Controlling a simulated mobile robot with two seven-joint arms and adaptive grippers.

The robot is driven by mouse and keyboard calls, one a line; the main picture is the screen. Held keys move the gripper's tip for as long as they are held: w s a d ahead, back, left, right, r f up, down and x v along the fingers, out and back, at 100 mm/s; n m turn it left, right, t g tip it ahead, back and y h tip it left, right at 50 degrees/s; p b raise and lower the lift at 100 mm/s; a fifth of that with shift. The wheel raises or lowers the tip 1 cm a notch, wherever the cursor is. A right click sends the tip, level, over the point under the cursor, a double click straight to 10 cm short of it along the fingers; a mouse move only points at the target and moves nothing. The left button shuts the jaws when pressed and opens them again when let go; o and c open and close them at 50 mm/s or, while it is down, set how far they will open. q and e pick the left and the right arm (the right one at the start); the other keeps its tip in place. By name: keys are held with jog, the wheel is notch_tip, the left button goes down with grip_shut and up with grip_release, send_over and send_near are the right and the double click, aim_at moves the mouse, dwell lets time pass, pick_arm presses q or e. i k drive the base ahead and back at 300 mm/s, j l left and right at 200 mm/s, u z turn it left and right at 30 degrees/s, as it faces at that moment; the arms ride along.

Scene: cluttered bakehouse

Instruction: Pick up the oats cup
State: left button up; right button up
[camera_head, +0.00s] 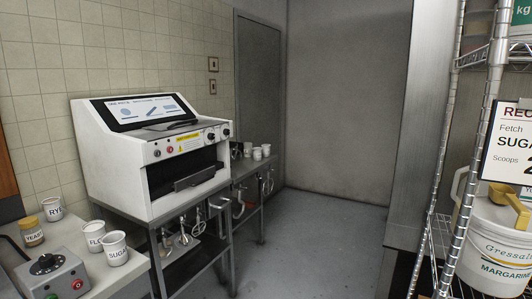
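I see no cup with a readable oats label. White cups stand on the counter at the lower left: one marked RY (53,209), one marked FLO (95,236) and one marked SUGA (115,249). A few small light cups (257,153) stand on the far side table past the white machine, too small for me to read any label. Neither of my grippers is in view.
A yeast jar (31,232) and a control box (52,275) share the near counter (127,274). A white machine (150,155) stands on a metal stand. A wire rack (460,200) with a margarine tub (495,240) is at right. The middle floor (310,235) is clear.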

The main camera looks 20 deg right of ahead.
aim_at(266, 151)
jog(key=i+l, duration=0.2)
jog(key=i, duration=0.45)
jog(key=i+l, duration=0.2)
jog(key=i, duration=0.45)
jog(key=i+l+z, duration=0.1)
jog(key=i, duration=0.5)
jog(key=i+l+u, duration=0.15)
jog(key=i+l, duration=0.25)
jog(key=i+l+u, duration=0.15)
jog(key=i+l, duration=0.2)
jog(key=i+l+u, duration=0.15)
jog(key=i+l, duration=0.2)
jog(key=l, duration=0.15)
jog(key=i+l+u, duration=0.15)
jog(key=i+l, duration=0.15)
jog(key=l, duration=0.2)
